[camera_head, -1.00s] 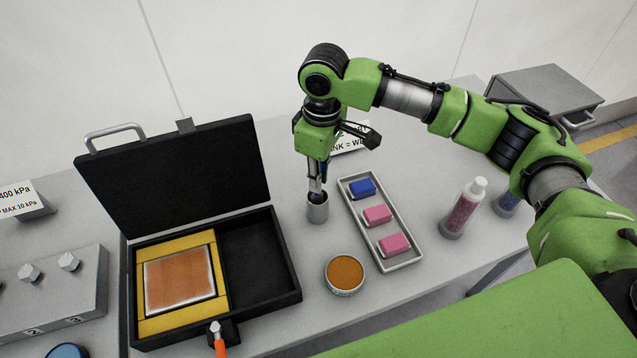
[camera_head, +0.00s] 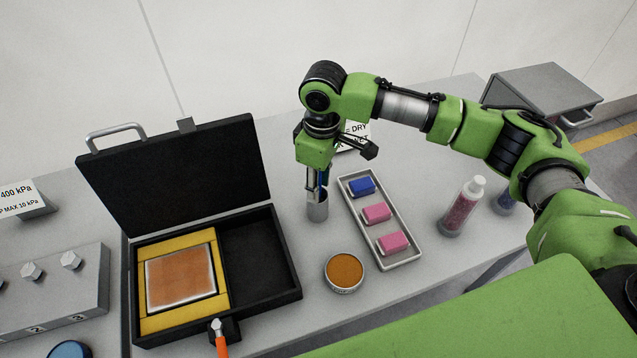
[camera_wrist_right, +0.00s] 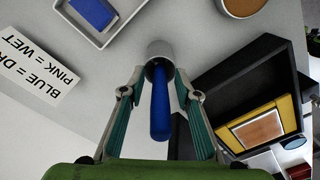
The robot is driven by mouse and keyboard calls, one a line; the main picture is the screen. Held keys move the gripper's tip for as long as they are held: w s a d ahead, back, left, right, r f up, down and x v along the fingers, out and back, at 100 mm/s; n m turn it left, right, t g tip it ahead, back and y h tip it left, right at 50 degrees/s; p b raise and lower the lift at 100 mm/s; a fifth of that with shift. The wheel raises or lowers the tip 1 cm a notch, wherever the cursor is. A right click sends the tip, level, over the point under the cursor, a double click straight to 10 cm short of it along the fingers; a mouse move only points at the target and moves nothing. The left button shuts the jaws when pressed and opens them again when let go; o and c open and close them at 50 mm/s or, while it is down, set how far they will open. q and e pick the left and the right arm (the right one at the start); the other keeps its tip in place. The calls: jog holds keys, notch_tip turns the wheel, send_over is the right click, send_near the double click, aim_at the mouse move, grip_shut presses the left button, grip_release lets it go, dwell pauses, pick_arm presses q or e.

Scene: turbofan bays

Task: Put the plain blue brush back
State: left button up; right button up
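The plain blue brush (camera_wrist_right: 160,108) stands with its lower end in a small grey metal cup (camera_head: 317,210). Its blue handle rises between the fingers of my right gripper (camera_wrist_right: 159,72). The fingers are apart, with a gap on each side of the handle in the right wrist view, and their tips are close to the cup's rim. In the head view the right gripper (camera_head: 317,188) points down over the cup and partly hides the brush. The brush's lower end is hidden inside the cup. My left gripper is not in view.
Right of the cup is a tray (camera_head: 408,262) with one blue and two pink blocks. A round orange-brown tin (camera_head: 344,272) sits in front. An open black case (camera_head: 262,300) stands left. A sign (camera_wrist_right: 36,76) is behind, and a pink-filled bottle (camera_head: 463,207) is further right.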

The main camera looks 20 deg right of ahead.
notch_tip(320, 180, up, 11)
jog(key=b, duration=0.2)
jog(key=shift+d+r+b, duration=0.15)
jog(key=shift+b, duration=0.15)
jog(key=shift+r, duration=0.45)
jog(key=shift+d, duration=0.1)
